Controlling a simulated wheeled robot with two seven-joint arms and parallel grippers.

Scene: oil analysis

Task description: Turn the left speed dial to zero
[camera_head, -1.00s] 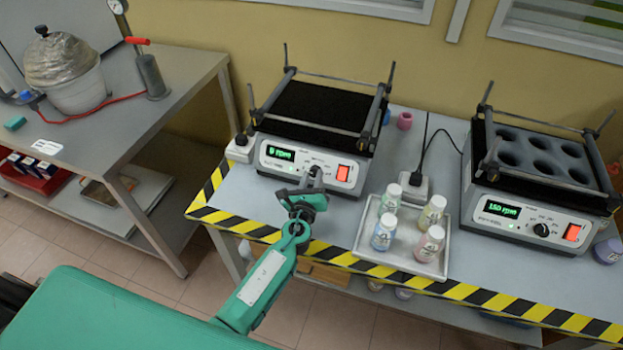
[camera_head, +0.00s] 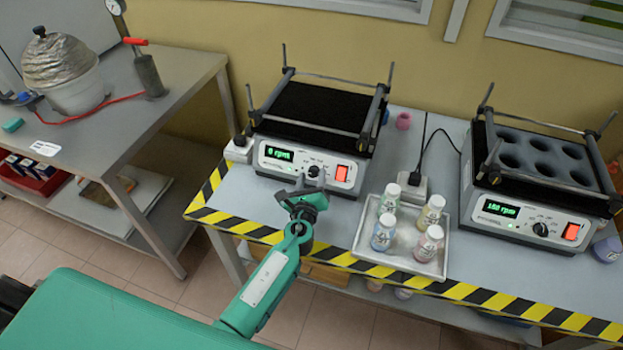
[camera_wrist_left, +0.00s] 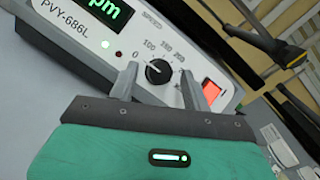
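The left speed dial (camera_head: 313,171) is a small black knob on the left shaker's (camera_head: 270,165) white front panel. The left shaker's green display (camera_head: 279,154) reads 0 rpm. My left gripper (camera_head: 301,188) is just in front of and below the dial, apart from it. In the left wrist view its two fingers (camera_wrist_left: 157,90) are spread with nothing held between them. My right gripper is not in view.
A red lit switch (camera_head: 342,173) is right of the dial. A tray (camera_head: 445,262) of several bottles stands to the right. A second shaker (camera_head: 475,222) with its own dial (camera_head: 540,229) is farther right. A striped table edge (camera_head: 240,228) runs along the front.

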